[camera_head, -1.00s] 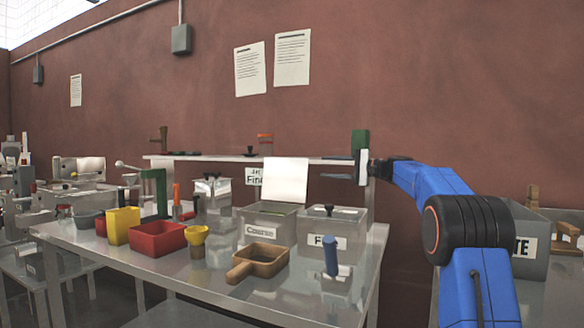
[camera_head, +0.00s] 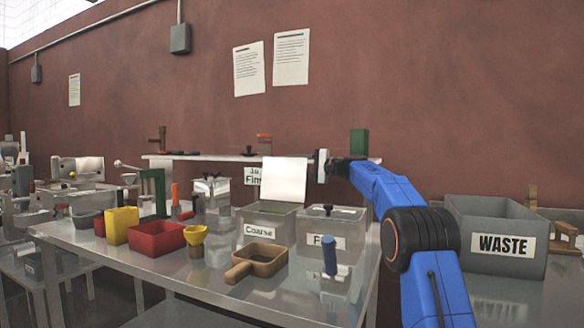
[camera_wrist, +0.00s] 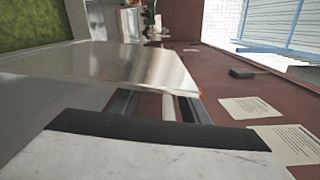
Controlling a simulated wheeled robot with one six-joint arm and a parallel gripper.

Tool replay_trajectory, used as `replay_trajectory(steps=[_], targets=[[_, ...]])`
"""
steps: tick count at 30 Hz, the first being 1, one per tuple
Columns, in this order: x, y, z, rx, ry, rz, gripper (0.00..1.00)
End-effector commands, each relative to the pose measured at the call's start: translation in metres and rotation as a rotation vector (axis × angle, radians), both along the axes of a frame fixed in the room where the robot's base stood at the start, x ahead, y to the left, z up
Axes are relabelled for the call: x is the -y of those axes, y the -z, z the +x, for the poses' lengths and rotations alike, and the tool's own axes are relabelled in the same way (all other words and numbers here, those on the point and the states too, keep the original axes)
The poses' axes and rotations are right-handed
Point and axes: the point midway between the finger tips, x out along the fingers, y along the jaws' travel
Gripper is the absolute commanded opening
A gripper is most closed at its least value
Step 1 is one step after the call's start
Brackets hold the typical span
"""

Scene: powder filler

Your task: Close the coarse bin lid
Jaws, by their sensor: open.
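The coarse bin (camera_head: 280,228) is a grey metal box labelled "Coarse" on the table. Its pale flat lid (camera_head: 284,180) stands open, upright at the bin's back edge. My gripper (camera_head: 315,166) is at the lid's height, just right of its right edge. In the wrist view my gripper (camera_wrist: 157,104) has its dark fingers apart with nothing visibly held. A large metal panel, apparently the lid (camera_wrist: 110,66), lies just ahead of the fingers in that view. Whether the fingers touch it I cannot tell.
A shelf (camera_head: 225,157) runs behind. A grey waste bin (camera_head: 495,225) stands at right.

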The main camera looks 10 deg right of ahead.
Motion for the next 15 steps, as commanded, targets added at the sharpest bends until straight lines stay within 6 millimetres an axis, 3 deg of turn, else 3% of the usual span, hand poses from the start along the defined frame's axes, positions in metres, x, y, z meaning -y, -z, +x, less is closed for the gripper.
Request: replay_trajectory(steps=[10, 15], targets=[[-0.0026, -0.0003, 0.0016, 0.001, 0.0, -0.001, 0.39], [-0.0025, -0.0003, 0.0015, 0.001, 0.0, -0.001, 0.0]])
